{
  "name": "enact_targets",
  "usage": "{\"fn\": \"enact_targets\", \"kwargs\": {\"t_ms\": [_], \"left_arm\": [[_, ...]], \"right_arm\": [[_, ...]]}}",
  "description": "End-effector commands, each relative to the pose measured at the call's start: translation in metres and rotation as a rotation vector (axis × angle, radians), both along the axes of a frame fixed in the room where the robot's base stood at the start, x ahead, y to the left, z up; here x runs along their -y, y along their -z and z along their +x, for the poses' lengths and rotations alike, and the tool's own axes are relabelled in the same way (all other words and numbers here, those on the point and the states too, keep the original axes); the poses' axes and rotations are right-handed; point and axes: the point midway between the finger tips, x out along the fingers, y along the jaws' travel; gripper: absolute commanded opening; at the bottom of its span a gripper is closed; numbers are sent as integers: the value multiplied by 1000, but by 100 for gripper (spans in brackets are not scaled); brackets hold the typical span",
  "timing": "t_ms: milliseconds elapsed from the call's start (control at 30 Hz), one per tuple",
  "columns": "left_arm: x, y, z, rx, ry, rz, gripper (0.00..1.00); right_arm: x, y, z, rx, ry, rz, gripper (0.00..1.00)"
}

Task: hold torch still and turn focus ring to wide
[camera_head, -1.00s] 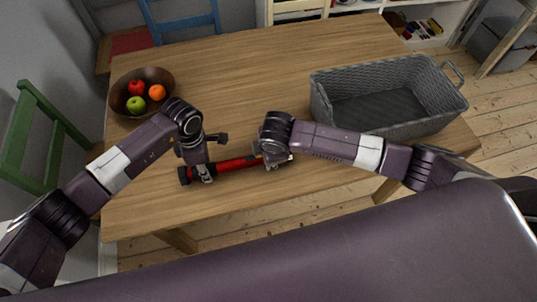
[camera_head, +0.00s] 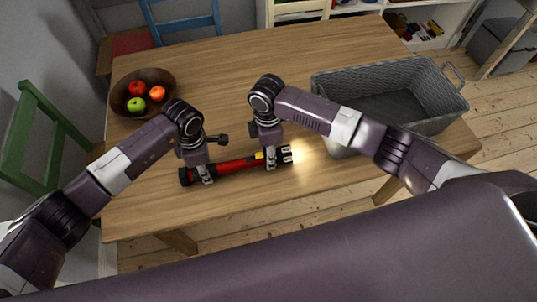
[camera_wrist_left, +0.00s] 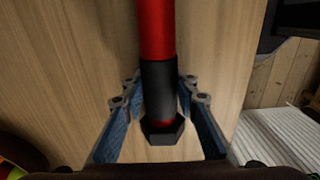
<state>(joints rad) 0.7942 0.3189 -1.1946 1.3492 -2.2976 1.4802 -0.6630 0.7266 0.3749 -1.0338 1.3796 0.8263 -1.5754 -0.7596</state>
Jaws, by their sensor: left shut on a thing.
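The torch (camera_head: 236,164) lies across the near part of the table, with a red barrel, a black tail at the left and a dark head (camera_head: 286,155) at the right. A yellow patch shows just left of the head. My left gripper (camera_head: 204,173) is shut on the torch's black part near the tail. The left wrist view shows the torch's red barrel (camera_wrist_left: 157,30) and black end between the fingers. My right gripper (camera_head: 271,160) is over the torch just behind the head, its fingers partly hidden; I cannot tell whether they close on the focus ring.
A warm glow of light falls on the table right of the torch head. A grey woven basket (camera_head: 448,112) stands at the right. A brown bowl (camera_head: 119,98) with apples and an orange stands at the back left. The middle of the table is clear.

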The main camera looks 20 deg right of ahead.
Motion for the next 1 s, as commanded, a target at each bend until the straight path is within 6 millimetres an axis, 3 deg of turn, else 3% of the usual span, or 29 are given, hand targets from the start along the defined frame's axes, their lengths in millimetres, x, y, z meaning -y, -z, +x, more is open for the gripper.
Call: {"fn": "enact_targets", "kwargs": {"t_ms": [267, 300, 467, 767, 867, 1000], "left_arm": [[-1, 1, 0, -1, 0, 2, 0], [-1, 0, 0, -1, 0, 2, 0], [-1, 1, 0, -1, 0, 2, 0], [-1, 0, 0, -1, -1, 2, 0], [-1, 0, 0, -1, -1, 3, 0], [-1, 0, 0, 0, -1, 3, 0]], "right_arm": [[1, 0, 0, -3, 0, -1, 11], [1, 0, 0, -3, 0, -1, 36], [1, 0, 0, -3, -1, -1, 54], [0, -1, 0, -2, -1, 0, 54], [0, -9, 1, 0, 0, 2, 54], [0, -34, 3, 3, -2, 2, 54]]}}
